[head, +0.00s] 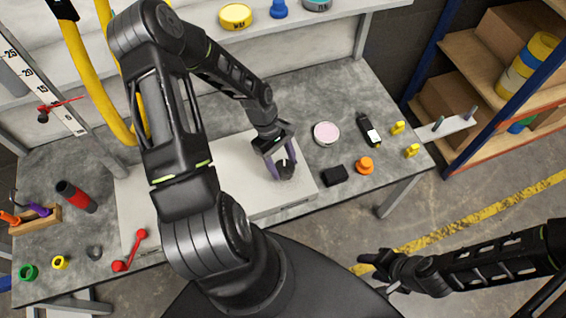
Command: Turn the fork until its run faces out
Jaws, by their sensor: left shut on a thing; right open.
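Two yellow tubes (90,82), which look like the fork, stand at the upper left behind my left arm. My arm hides part of them, and I cannot make out a run on their paint. My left gripper (279,170) points down at the right part of the pale slab (238,152) on the bench. It is shut on a small dark round piece (286,171) at the slab's surface; I cannot tell whether that piece is fixed there. My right gripper (372,272) is open and empty, over the floor in front of the bench at the lower right.
A pink-topped disc (326,133), black block (334,175), orange knob (365,165) and black device (369,130) lie right of the slab. A red-black cylinder (76,196) and red-ended tool (130,250) lie left. Shelves (500,85) stand at right.

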